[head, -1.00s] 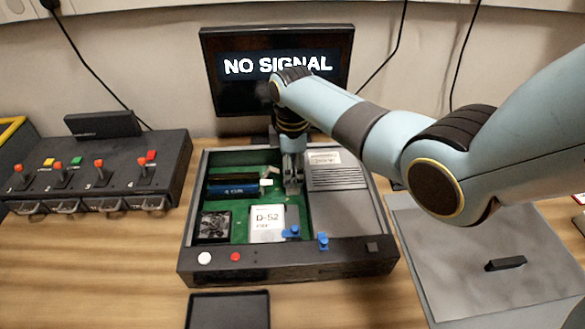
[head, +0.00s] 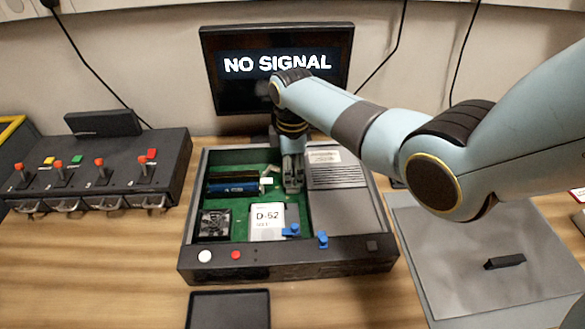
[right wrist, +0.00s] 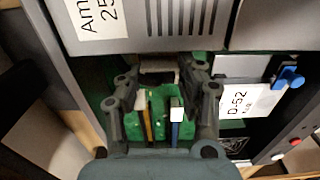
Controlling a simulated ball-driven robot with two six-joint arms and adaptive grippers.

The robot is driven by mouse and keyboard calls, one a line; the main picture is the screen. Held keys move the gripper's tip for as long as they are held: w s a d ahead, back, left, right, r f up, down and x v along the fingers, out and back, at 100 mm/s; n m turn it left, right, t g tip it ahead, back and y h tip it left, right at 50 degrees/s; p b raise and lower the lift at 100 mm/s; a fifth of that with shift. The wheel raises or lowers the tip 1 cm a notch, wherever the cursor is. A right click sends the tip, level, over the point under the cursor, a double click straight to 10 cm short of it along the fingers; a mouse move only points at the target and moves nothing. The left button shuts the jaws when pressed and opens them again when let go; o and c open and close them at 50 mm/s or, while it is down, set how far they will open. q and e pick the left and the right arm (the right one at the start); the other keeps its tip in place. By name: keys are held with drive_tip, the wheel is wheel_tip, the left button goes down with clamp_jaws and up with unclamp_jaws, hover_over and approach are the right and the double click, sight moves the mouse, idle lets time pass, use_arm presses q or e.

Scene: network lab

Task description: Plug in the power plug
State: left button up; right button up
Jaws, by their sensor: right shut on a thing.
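The open computer case (head: 285,262) lies on the table, with a green board (head: 239,229) inside. My right gripper (head: 293,182) reaches down into the case, beside the grey ribbed power supply box (head: 340,178). In the right wrist view my right gripper (right wrist: 160,72) is shut on a small pale piece (right wrist: 157,68), seemingly the power plug. It is close to the power supply box (right wrist: 180,20). The fingers hide most of the plug, and I cannot tell whether it touches a socket. My left gripper is not in view.
Inside the case are a blue module (head: 232,188), a fan (head: 214,225), a white D-52 drive (head: 267,222) and blue latches (head: 322,240). The monitor (head: 277,68) reads NO SIGNAL. A switch panel (head: 95,175) stands left, a grey mat (head: 455,240) right, and an empty black tray (head: 229,310) in front.

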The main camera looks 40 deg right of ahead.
drive_tip(key=shift+f+b, duration=0.3)
drive_tip(key=shift+f, duration=0.2)
idle(0.8)
drive_tip(key=o, duration=1)
drive_tip(key=shift+o, duration=0.3)
drive_tip(key=shift+o, duration=0.9)
drive_tip(key=shift+r, duration=0.1)
wheel_tip(320, 180, up, 8)
drive_tip(key=p, duration=0.8)
drive_tip(key=shift+p, duration=0.3)
